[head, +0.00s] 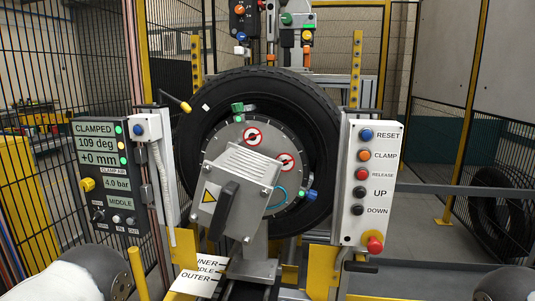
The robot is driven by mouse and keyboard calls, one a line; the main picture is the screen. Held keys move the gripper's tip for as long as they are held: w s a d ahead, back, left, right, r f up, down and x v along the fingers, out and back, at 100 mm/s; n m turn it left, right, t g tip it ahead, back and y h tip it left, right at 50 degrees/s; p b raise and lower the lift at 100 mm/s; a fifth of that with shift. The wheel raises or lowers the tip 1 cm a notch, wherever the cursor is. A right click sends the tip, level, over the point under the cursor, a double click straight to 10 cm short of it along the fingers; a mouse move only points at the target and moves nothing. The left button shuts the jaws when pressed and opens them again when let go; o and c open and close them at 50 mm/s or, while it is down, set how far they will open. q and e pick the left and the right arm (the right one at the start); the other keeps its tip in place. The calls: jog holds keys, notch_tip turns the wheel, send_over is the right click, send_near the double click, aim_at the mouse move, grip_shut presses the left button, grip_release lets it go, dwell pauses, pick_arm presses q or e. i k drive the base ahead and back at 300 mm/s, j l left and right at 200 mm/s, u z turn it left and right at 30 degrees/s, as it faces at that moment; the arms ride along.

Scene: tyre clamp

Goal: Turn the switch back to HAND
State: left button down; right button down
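The dark panel (106,170) at the left reads CLAMPED, 109 deg, +0 mm, 4.0 bar and MIDDLE. A black knob (98,215) at its lower left looks like a selector switch. Its labels are too small to read, so I cannot tell which way it is set. Two small round controls sit to its right, and a yellow knob (87,184) is higher up. I see no readable HAND label. Neither gripper is in view; only parts of my arms show at the bottom left and bottom right corners.
A tyre (326,130) stands upright around a round clamp with a grey box (241,178) and black handle in front. A white button box (370,184) with a red mushroom button stands at its right. A blue-button box (147,128) stands beside the dark panel. Mesh fence surrounds the area.

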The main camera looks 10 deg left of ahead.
aim_at(99, 216)
jog(key=j+u, duration=0.1)
jog(key=u, duration=1.25)
